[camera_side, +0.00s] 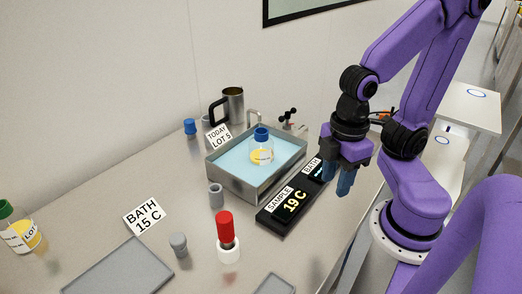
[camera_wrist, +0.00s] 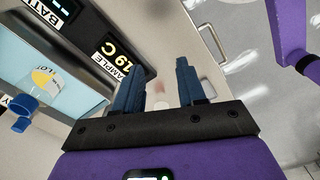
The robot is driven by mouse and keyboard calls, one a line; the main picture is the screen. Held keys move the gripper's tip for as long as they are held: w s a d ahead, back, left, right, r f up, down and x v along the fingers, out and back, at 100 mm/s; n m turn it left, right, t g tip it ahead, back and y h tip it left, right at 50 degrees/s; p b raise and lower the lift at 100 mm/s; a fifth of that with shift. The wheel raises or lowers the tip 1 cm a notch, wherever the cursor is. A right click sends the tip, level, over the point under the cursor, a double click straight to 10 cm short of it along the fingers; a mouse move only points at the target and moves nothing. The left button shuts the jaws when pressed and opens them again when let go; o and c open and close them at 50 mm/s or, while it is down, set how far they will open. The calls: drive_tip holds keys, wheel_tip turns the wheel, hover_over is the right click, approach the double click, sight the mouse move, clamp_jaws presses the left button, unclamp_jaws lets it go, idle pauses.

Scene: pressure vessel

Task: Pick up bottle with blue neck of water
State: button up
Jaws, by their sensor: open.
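The bottle with the blue neck (camera_side: 262,149) stands upright in the water bath (camera_side: 248,192), a metal tray of light blue water. It has a clear body with a yellow lower part or label. In the wrist view the bottle (camera_wrist: 46,80) is at the left edge, in the blue water. My gripper (camera_side: 345,184) is to the right of the bath, apart from the bottle, with its blue fingers pointing down near the table's right edge. In the wrist view the gripper's fingers (camera_wrist: 158,85) are apart with nothing between them.
A black display (camera_side: 293,203) reading 19 C lies between the bath and my gripper. Behind the bath stand a metal mug (camera_side: 232,104) and a small blue-capped vial (camera_side: 190,127). A red-topped item (camera_side: 226,236) and grey cylinders stand in front. A green-capped bottle (camera_side: 18,229) is far left.

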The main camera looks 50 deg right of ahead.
drive_tip(key=o, duration=0.5)
drive_tip(key=shift+o, duration=0.2)
drive_tip(key=n+h, duration=0.5)
drive_tip(key=h, duration=0.9)
approach(257, 134)
drive_tip(key=shift+g, duration=0.3)
drive_tip(key=x, duration=0.6)
drive_tip(key=shift+w+d+f, duration=0.15)
drive_tip(key=shift+w+d, duration=0.1)
drive_tip(key=shift+w, duration=0.1)
drive_tip(key=shift+x, duration=2.75)
